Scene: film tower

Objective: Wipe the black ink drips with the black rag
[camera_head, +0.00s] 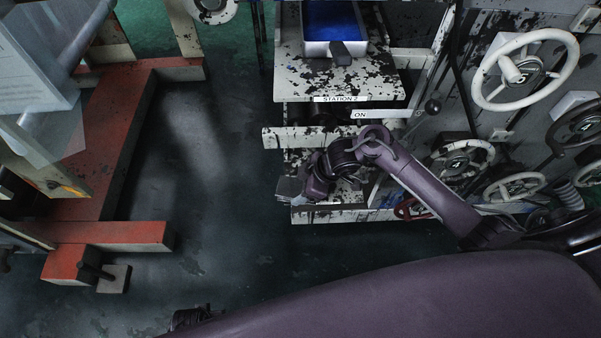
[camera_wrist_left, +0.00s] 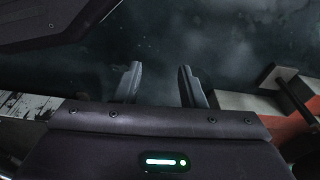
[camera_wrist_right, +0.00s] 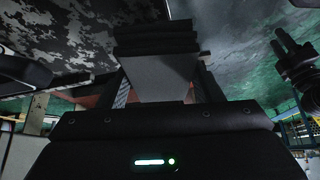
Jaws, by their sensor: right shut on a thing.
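My right gripper (camera_head: 303,198) is low at the left front of the white Station 2 stand (camera_head: 290,88). In the head view the rag is hard to make out beside the fingers. Black blotches (camera_head: 372,86) mark the stand's white top and shelves; I cannot tell ink drips from worn paint. In the left wrist view my left gripper (camera_wrist_left: 158,80) is open and empty above the dark floor.
A blue-lined tray (camera_head: 318,47) sits on the stand. White handwheels (camera_head: 525,70) and a lever with a black knob (camera_head: 432,106) are at the right. A red frame (camera_head: 105,150) stands at the left. The floor (camera_head: 210,150) between is clear.

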